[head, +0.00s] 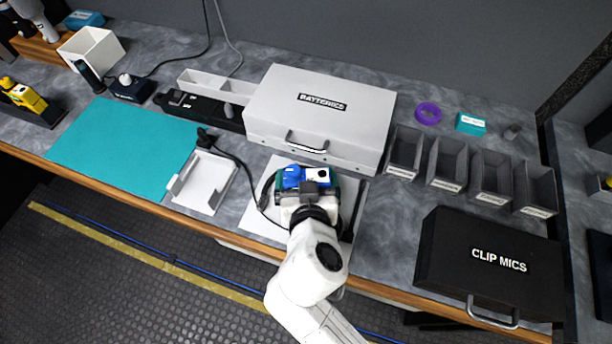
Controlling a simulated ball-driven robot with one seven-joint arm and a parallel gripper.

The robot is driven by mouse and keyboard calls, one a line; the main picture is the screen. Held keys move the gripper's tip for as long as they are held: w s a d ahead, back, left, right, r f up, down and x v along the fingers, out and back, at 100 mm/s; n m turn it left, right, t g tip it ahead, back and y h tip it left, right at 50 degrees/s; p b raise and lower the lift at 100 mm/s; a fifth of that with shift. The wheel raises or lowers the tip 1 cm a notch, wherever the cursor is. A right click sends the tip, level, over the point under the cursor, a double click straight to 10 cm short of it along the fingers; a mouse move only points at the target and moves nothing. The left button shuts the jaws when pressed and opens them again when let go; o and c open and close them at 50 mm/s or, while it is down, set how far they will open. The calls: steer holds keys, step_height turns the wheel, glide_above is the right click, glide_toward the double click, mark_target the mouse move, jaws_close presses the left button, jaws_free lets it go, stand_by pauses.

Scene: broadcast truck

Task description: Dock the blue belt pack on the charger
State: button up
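The blue belt pack (293,177) is at the front middle of the bench, in front of the silver case. My gripper (309,186) is over it, reaching in from the front edge. Dark green parts show on both sides of the blue pack. My wrist hides its near side, so whether the fingers touch or grip it cannot be told. A long black unit (186,103) with slots, which looks like the charger, lies left of the silver case. A yellow pack (24,96) sits on a dark base at the far left.
The silver "BATTERIES" case (340,108) stands behind my gripper. A white tray (218,176) and a black cable lie to its left, beside a teal mat (120,145). Grey bins (447,163) and a black "CLIP MICS" case (478,262) fill the right.

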steer(key=shift+f, duration=0.1)
steer(key=o, duration=1.4)
steer(key=shift+f, duration=0.1)
steer(key=shift+o, duration=0.7)
steer(key=shift+r, duration=0.2)
